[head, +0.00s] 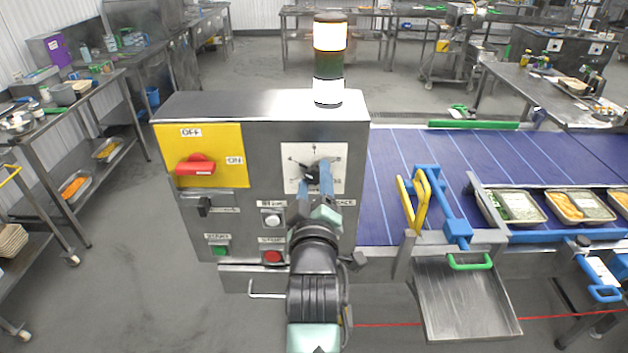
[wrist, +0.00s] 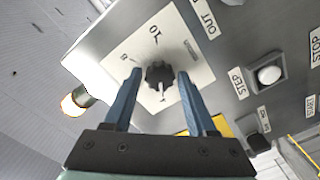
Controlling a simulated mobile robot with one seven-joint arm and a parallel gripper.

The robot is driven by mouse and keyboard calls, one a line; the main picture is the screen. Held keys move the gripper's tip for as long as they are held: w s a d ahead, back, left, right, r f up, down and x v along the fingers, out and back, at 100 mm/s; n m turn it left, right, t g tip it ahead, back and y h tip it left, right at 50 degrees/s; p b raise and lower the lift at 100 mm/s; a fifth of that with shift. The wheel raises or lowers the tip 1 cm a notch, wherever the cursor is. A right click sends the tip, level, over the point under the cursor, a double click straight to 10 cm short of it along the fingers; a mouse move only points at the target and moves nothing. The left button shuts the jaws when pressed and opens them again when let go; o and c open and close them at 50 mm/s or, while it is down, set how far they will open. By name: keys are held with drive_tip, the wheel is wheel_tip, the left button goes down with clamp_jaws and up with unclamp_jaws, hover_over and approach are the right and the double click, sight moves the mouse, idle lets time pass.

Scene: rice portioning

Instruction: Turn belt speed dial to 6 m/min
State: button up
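The belt speed dial is a black knob (head: 312,172) on a white scale plate (head: 293,155), on the front of the grey control box. It also shows in the wrist view as a ridged knob (wrist: 160,75) with a pale pointer mark towards the bottom of that picture. The figures 10 and 8 are readable on the plate (wrist: 192,62) there; other marks are hidden or too small. My gripper (head: 316,180) is at the dial, its two blue fingers on either side of the knob. In the wrist view my gripper (wrist: 160,80) appears open with narrow gaps beside the knob.
A red switch (head: 196,166) on a yellow plate, a black selector (head: 204,206), and white (head: 272,220), green (head: 220,250) and red (head: 272,256) buttons share the panel. A signal lamp (head: 329,60) stands on top. The blue belt (head: 400,160) runs off right.

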clamp_jaws()
drive_tip(key=shift+m, duration=0.3)
drive_tip(key=m+b, duration=0.3)
drive_tip(key=m, duration=0.2)
drive_tip(key=shift+f, duration=0.1)
drive_tip(key=m+b, duration=0.1)
drive_tip(key=m, duration=0.5)
drive_tip(key=shift+b, duration=0.4)
drive_tip(key=shift+o, duration=1.9)
unclamp_jaws()
